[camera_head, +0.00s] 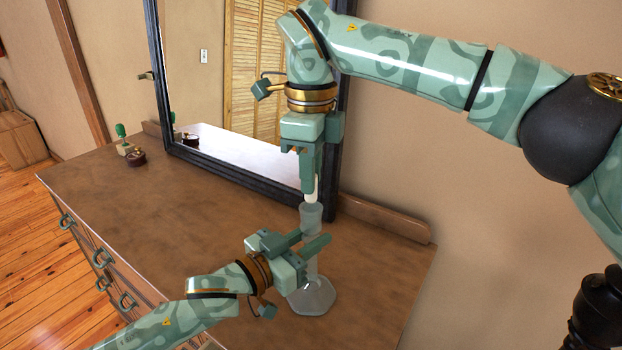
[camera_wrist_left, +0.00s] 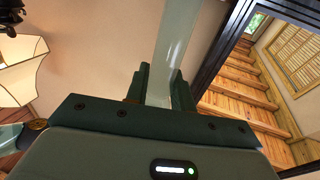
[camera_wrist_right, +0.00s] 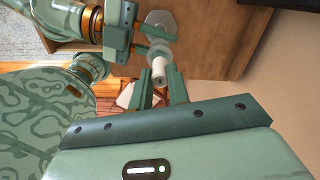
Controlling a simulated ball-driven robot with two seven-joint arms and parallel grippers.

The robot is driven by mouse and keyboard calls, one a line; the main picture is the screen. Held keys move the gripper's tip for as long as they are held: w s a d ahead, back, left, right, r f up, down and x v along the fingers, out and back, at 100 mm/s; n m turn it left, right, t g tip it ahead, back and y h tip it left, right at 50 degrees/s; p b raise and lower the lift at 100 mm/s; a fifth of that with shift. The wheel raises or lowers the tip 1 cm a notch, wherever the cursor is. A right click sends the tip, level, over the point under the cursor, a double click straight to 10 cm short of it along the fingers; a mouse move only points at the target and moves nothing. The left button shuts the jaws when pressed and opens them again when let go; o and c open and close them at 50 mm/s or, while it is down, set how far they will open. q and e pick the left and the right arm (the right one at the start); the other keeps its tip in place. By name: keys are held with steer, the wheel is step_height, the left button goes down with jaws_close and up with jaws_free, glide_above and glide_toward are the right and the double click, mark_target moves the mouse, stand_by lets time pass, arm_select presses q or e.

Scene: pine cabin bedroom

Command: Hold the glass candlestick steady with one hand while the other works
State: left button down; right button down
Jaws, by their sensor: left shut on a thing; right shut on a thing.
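The clear glass candlestick (camera_head: 314,297) stands upright on the dresser top. My left gripper (camera_head: 304,244) is shut on its stem from the left; the pale glass stem (camera_wrist_left: 176,45) shows between the fingers in the left wrist view. My right gripper (camera_head: 311,178) points straight down above the candlestick and is shut on a white candle (camera_head: 312,190). The candle also shows in the right wrist view (camera_wrist_right: 159,68), over the glass top. Its lower end appears at the candlestick's mouth; I cannot tell whether it is inside. My right fingers hide its upper part.
The brown dresser top (camera_head: 190,215) is mostly clear to the left. A dark-framed mirror (camera_head: 222,100) stands behind, close to my right gripper. A green-handled item (camera_head: 122,135) and a small dark red round thing (camera_head: 136,157) sit at the far left.

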step_height(320, 180, up, 2)
steer(key=shift+r, duration=0.25)
arm_select(q)
steer(key=c, duration=1.1)
jaws_free()
steer(key=p+v, duration=0.1)
steer(key=v, duration=1.1)
arm_select(e)
steer(key=shift+s+r, duration=0.15)
steer(key=shift+r, duration=0.8)
